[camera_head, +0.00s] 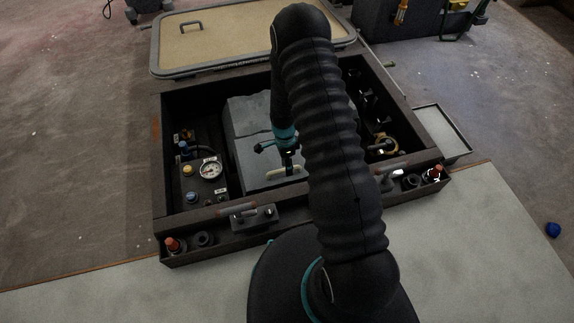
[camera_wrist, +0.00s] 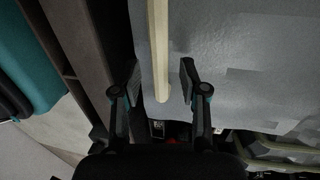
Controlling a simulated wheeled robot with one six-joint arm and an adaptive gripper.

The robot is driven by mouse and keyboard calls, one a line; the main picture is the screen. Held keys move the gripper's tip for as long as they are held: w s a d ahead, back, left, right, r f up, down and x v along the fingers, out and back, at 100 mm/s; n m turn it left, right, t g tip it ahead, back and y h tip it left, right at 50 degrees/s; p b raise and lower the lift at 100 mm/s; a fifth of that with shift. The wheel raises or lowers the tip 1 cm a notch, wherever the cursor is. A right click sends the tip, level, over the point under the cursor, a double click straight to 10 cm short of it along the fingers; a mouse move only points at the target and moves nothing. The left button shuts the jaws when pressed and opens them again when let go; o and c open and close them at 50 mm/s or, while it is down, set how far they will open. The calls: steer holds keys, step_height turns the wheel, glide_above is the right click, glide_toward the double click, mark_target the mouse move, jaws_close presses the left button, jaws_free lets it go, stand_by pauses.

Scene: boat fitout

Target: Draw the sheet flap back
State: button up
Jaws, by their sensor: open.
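The grey sheet flap (camera_head: 250,120) lies over the middle of a dark open box in the head view. A cream bar (camera_head: 280,173) shows along its near edge. My gripper (camera_head: 288,160) is over this near edge, partly hidden by my arm. In the wrist view the sheet (camera_wrist: 245,60) fills the right side. The cream bar (camera_wrist: 158,45) comes down between the two fingers of my open gripper (camera_wrist: 159,80), with a gap on each side. I cannot tell whether the fingertips are down at the bar's depth.
The dark box frame (camera_head: 158,150) surrounds the sheet. A panel with a gauge (camera_head: 210,170) sits inside at left, and fittings with a brass ring (camera_head: 385,146) at right. A tan lid (camera_head: 235,35) lies behind. A blue ball (camera_head: 553,230) is on the floor.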

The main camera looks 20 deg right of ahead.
jaws_close()
